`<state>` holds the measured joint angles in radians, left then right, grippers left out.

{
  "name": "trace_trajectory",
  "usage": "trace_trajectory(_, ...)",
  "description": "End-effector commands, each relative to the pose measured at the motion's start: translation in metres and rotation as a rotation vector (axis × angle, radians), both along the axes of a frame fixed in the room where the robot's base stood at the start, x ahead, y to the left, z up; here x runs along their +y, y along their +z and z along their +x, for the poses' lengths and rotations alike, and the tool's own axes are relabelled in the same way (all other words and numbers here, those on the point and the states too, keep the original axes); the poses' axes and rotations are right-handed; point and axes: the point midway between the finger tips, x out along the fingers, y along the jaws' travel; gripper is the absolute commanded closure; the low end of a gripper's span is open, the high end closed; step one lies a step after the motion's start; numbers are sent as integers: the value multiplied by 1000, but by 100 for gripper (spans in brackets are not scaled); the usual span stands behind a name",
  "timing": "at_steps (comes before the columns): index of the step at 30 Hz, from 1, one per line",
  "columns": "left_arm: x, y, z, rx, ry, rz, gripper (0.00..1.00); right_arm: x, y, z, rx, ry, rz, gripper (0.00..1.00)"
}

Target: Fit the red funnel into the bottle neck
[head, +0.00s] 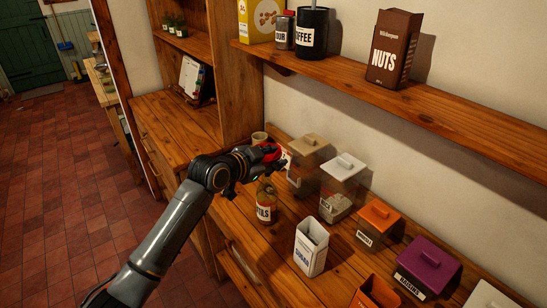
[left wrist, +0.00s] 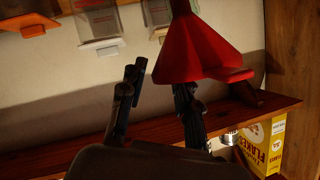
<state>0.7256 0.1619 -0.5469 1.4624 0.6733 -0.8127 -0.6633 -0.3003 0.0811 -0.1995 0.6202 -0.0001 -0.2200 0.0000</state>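The red funnel (head: 270,152) is at the fingertips of my left gripper (head: 264,160), in the air over the worktop. In the left wrist view the funnel (left wrist: 200,48) shows large, its narrow spout towards the top edge. That picture is upside down, so the spout points downward. The gripper's fingers (left wrist: 158,100) are apart, with the funnel's wide end between and in front of them; the exact contact is partly hidden. A clear bottle-like jar (head: 266,207) with a label ending in "TILS" stands upright below the gripper. I cannot make out its neck clearly. My right gripper is out of view.
Lidded canisters stand close behind: tan (head: 309,150), white-lidded (head: 343,172), orange-lidded (head: 378,222) and purple-lidded (head: 427,264). A white sugar box (head: 311,247) is in front. The wall shelf (head: 450,108) overhangs the back. Bare worktop (head: 280,240) lies left of the sugar box.

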Motion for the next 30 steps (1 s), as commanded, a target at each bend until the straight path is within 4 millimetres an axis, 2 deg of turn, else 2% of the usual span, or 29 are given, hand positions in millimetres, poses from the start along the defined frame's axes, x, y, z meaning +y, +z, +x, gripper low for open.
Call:
trace_trajectory(8, 8, 4, -8, -1, 0, -1, 68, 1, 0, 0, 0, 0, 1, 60)
trace_trajectory(21, 56, 33, -66, -2, 0, 3, 68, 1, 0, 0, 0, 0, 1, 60)
trace_trajectory(30, 72, 43, -85, 1, 0, -1, 68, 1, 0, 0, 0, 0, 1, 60)
